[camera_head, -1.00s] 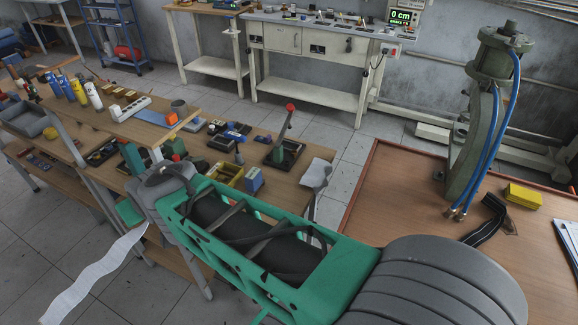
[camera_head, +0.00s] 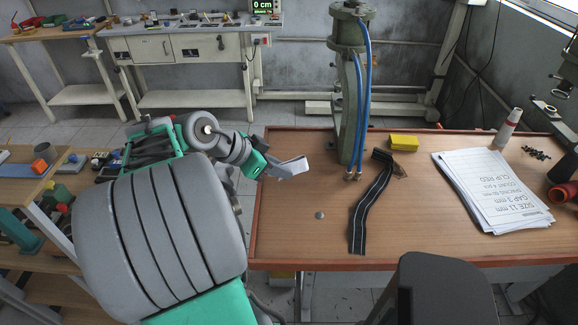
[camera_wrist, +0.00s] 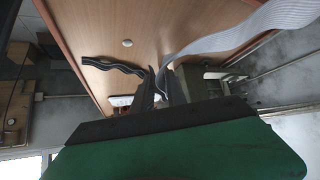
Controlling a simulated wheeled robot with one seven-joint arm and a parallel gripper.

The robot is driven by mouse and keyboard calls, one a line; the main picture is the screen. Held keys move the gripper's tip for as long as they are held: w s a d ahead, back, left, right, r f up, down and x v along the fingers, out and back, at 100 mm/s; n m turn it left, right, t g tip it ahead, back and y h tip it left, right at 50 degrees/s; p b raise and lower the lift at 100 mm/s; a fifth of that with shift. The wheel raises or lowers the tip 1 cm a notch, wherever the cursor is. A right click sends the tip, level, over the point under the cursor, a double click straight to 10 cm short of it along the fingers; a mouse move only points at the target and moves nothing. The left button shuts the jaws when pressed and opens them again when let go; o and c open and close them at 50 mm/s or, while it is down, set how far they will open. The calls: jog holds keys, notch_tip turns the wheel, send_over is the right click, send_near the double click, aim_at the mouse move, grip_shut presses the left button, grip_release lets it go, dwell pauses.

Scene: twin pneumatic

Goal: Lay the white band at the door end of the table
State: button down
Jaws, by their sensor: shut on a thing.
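The white band (camera_wrist: 232,38) is ribbed and long. In the wrist view it runs from my gripper (camera_wrist: 160,88) up to the upper right, curving over the table's edge. My gripper is shut on it. In the head view, my gripper (camera_head: 268,168) is at the left edge of the wooden table (camera_head: 290,225), and only a short pale piece of the band (camera_head: 291,168) shows beyond it. I cannot tell from the head view how high it is held. No door shows, so I cannot tell which end is the door end.
A black striped band (camera_head: 368,208) lies on the table. A yellow block (camera_head: 404,142), a press column with blue hoses (camera_head: 350,110), papers (camera_head: 492,190) and a white bottle (camera_head: 507,128) stand or lie there. A small grey disc (camera_head: 319,215) lies on the otherwise clear left part.

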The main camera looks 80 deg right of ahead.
jog(key=s+a+m+g+y, duration=0.2)
jog(key=s+a+m+y, duration=0.15)
jog(key=s+m, duration=0.45)
jog(key=shift+n+y, duration=0.35)
jog(key=shift+n, duration=0.55)
jog(key=w+d+f+p, duration=0.1)
jog(key=d+f, duration=0.2)
jog(key=d, duration=0.1)
jog(key=w+d+f+p, duration=0.1)
jog(key=w+d+f, duration=0.1)
jog(key=d, duration=0.2)
jog(key=w+d+f+p, duration=0.2)
jog(key=d+f, duration=0.1)
jog(key=d, duration=0.1)
jog(key=shift+d+f, duration=0.1)
jog(key=shift+f, duration=0.2)
notch_tip(320, 180, down, 3)
jog(key=shift+d+f+p, duration=0.15)
jog(key=shift+f+p, duration=0.05)
jog(key=shift+p, duration=0.45)
jog(key=shift+f, duration=0.1)
jog(key=shift+f+b, duration=0.25)
jog(key=shift+b, duration=0.1)
jog(key=c, duration=1.3)
grip_release()
jog(key=shift+r, duration=0.15)
jog(key=shift+c, duration=0.2)
